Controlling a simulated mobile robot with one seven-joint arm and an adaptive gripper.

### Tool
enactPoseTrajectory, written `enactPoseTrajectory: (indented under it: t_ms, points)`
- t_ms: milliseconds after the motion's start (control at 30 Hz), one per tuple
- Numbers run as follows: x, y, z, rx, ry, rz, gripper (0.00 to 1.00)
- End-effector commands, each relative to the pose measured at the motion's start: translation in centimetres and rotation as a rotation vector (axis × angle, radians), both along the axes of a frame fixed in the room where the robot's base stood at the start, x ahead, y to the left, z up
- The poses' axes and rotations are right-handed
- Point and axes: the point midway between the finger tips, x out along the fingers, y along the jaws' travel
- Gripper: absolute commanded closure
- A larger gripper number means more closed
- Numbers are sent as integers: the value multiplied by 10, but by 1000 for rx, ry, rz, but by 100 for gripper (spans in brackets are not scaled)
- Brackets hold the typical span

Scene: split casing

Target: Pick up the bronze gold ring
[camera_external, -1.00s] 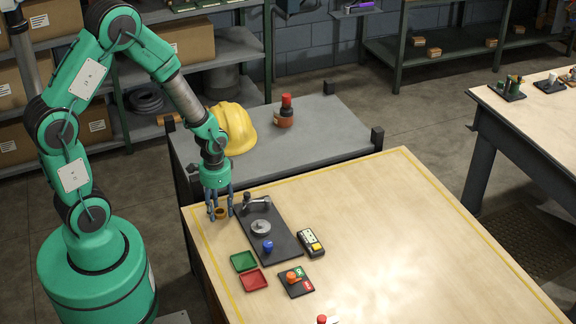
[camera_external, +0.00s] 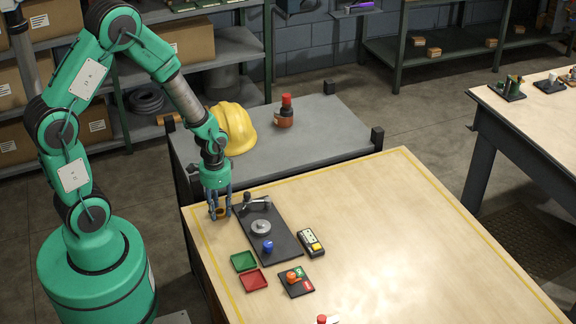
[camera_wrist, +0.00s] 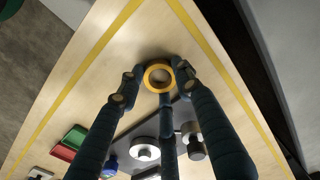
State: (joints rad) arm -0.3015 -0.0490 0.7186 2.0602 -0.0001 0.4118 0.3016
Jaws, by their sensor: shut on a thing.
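The bronze gold ring (camera_wrist: 147,83) shows in the wrist view between the blue-grey fingers of my gripper (camera_wrist: 160,82). Its round opening faces the camera. In the external view the ring (camera_external: 221,212) is a small brown-gold shape low between the fingertips of my gripper (camera_external: 220,212), at the table's far left corner. The fingers are closed around it. The ring is at or very near the table top; I cannot tell whether it touches the wood.
A dark plate (camera_external: 283,246) with a grey disc, a blue knob and a clamp lies just right of my gripper. A green tray (camera_external: 243,262) and a red tray (camera_external: 253,280) are in front. The table's right side is mostly clear.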

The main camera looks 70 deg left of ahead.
Motion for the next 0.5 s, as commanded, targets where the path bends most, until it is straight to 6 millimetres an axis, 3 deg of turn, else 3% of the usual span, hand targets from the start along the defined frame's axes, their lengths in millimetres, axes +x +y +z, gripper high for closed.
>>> enactPoseTrajectory:
  t_ms: [267,500]
  points:
    - [1,0,10,0,-1,0,94]
    - [1,0,40,1,-4,0,94]
